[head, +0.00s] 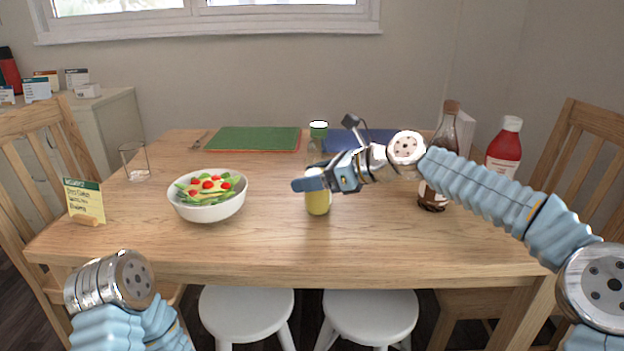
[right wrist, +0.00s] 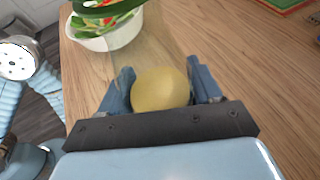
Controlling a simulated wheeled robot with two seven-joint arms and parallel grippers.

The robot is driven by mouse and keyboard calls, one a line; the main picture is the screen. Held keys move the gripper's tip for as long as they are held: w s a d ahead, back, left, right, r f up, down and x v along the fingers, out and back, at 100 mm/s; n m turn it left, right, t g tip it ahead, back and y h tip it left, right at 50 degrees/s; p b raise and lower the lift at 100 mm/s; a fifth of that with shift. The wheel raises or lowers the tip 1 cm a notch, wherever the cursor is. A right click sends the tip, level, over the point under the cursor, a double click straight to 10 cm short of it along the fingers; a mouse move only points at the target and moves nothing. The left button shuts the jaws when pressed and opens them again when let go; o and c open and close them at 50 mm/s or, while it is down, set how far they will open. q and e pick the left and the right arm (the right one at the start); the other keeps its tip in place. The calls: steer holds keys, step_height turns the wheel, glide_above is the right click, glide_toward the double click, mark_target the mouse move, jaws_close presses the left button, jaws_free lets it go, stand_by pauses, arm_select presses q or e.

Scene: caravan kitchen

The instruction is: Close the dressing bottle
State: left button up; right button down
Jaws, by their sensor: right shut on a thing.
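The dressing bottle (head: 318,204) stands upright on the wooden table, clear with yellow dressing in its lower part. Its green top (head: 319,131) has a pale disc showing uppermost; whether the lid is open or closed is too small to tell. My right gripper (head: 322,182) reaches in from the right and is shut on the bottle's middle. In the right wrist view, the yellow dressing (right wrist: 160,90) shows between the two blue fingers (right wrist: 162,88). A dark green curved shape fills that view's top edge, perhaps the lid. Of my left arm only a link shows in the head view.
A salad bowl (head: 208,206) stands left of the bottle, with a glass (head: 135,162) and a note card (head: 84,201) beyond. Green (head: 254,139) and blue (head: 385,138) mats lie behind. The front table is clear.

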steer(key=shift+f, duration=0.1)
steer(key=shift+c, duration=1)
jaws_free()
steer(key=v, duration=1.2)
steer(key=shift+s, duration=0.1)
